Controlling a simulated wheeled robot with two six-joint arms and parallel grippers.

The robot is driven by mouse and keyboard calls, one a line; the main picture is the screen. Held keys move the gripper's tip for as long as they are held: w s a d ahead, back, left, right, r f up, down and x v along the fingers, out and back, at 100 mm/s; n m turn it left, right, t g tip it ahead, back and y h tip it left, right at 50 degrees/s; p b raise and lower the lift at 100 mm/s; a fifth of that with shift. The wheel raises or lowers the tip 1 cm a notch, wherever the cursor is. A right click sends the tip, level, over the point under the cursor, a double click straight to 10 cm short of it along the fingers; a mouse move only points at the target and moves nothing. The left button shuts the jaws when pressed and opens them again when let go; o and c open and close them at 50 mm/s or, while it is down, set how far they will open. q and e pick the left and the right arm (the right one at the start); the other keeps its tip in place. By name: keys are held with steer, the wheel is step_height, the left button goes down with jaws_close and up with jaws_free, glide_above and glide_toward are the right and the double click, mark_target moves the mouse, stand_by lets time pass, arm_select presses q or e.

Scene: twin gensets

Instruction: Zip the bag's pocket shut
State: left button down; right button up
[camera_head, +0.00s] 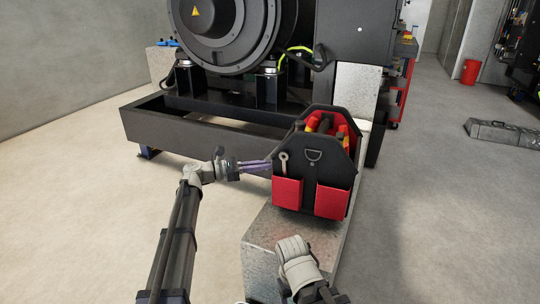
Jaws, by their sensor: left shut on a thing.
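The tool bag (329,168) is black with red front pockets and stands upright on a grey metal block. A red pocket (287,193) is at its front left and another red pocket (331,202) at its front right. Several red and orange tool handles show in its open top. My left gripper (268,165) reaches in from the left, its purple fingers close together at the bag's left side. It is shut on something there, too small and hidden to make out. No zip can be made out. My right arm shows at the bottom; its fingers are not visible.
The metal block (262,250) carries the bag. A black genset frame (200,132) with a large round housing stands behind. A red bin (470,71) and a grey case (503,134) stand at the far right.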

arm_select(q)
steer(key=shift+s+a, duration=0.3)
steer(key=shift+s, duration=0.5)
steer(key=c, duration=1.2)
jaws_free()
steer(key=v, duration=0.8)
